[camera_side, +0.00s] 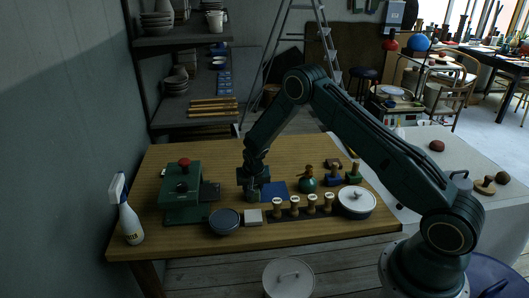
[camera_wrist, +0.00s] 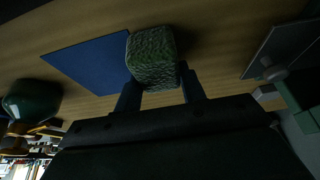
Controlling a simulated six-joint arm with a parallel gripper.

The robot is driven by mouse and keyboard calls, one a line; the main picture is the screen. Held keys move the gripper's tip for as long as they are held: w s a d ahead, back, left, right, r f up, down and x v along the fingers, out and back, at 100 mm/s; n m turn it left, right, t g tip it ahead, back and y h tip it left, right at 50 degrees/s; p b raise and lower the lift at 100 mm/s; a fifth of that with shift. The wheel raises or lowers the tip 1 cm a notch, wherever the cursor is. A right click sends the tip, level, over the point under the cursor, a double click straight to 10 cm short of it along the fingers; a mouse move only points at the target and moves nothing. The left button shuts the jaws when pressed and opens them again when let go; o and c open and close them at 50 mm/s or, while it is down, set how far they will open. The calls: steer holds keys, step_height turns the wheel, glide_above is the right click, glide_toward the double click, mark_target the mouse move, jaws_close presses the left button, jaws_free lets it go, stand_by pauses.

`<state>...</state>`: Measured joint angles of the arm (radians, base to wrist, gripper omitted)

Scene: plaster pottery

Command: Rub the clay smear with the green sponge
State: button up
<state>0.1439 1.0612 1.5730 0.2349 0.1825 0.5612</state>
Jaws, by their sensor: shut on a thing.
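My gripper (camera_side: 253,188) points down over the wooden table, just left of a blue square mat (camera_side: 275,190). In the wrist view my gripper (camera_wrist: 158,80) is shut on the green sponge (camera_wrist: 152,55), a rough-textured block between the two fingers. The blue mat (camera_wrist: 85,62) lies beside the sponge in that view. The sponge is low over the table; I cannot tell whether it touches. The clay smear cannot be made out in either view; the sponge or gripper may hide it.
A green machine with a red knob (camera_side: 184,162) stands left, a spray bottle (camera_side: 127,215) at the table's left edge. A dark bowl (camera_side: 225,221), a pale block (camera_side: 253,217), several stamps (camera_side: 295,207) and a lidded pot (camera_side: 356,202) line the front. A green round bottle (camera_side: 308,183) stands right.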

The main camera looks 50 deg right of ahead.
steer(key=shift+s+d, duration=0.35)
steer(key=shift+s, duration=0.05)
steer(key=shift+w+a, duration=2.75)
steer(key=shift+a, duration=0.05)
step_height(320, 180, up, 8)
steer(key=shift+d, duration=0.15)
